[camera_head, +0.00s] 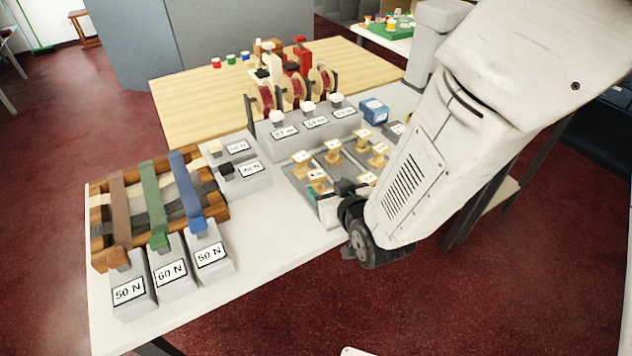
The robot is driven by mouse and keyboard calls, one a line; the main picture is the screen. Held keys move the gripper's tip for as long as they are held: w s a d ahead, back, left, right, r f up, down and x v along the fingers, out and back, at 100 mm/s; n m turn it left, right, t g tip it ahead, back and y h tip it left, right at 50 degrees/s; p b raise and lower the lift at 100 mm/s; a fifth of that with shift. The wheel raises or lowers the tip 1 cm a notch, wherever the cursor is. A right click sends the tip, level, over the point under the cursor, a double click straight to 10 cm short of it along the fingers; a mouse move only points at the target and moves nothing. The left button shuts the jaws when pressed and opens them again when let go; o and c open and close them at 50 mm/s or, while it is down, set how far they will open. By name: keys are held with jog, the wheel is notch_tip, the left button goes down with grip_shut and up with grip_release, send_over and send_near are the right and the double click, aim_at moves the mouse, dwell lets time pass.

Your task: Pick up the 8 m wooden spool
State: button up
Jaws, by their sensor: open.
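Several small wooden spools with pale labelled tops stand in a grey compartmented tray (349,167) on the white counter. Among them are a back-left spool (301,160), a back-middle spool (333,151), a right-hand spool (378,152) and a front spool (319,179). Their labels are too small to read, so I cannot tell which is the 8 m wooden spool. My gripper (342,188) is open at the tray's front edge, close to the front spools. My arm hides part of the tray's right side.
Grey blocks labelled 50 N and 60 N (171,271) with coloured straps over a wooden crate (101,252) stand left. A grey stand (305,128) with red reels is behind the tray, beside a blue box (374,112).

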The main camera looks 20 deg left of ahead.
aim_at(318, 176)
jog(key=shift+w+a+f, duration=0.1)
jog(key=shift+a+f, duration=0.15)
jog(key=shift+a, duration=0.05)
jog(key=x, duration=0.7)
jog(key=shift+w, duration=0.25)
jog(key=shift+r, duration=0.1)
jog(key=c, duration=1.1)
